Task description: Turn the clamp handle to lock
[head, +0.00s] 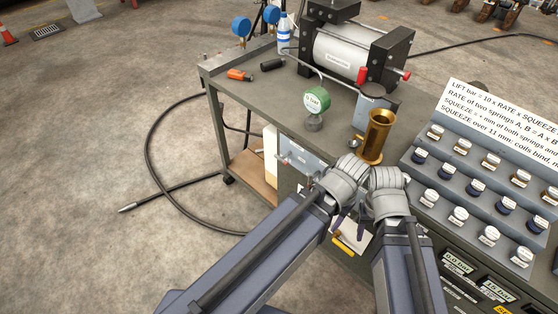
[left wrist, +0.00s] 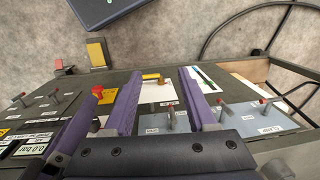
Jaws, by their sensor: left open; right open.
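The black-framed clamp machine (head: 345,55) with a pale cylinder stands at the back of the bench. A red grip (head: 361,75) and a red-tipped lever (head: 405,74) show on it; I cannot tell which is the clamp handle. A brass flanged spool (head: 377,137) stands upright in front of the machine. My left gripper (left wrist: 160,100) is open and empty, its purple fingers apart over the bench's front panel. My right gripper (head: 363,220) is low by the bench front, well below the machine and mostly hidden by my wrists; it holds nothing that I can see.
A green gauge (head: 316,100) stands left of the spool, and a rack of labelled caps (head: 480,190) fills the right. Several red-tipped levers and a yellow piece (left wrist: 152,77) stick out from the front panel. A black hose (head: 150,150) loops on the floor at left.

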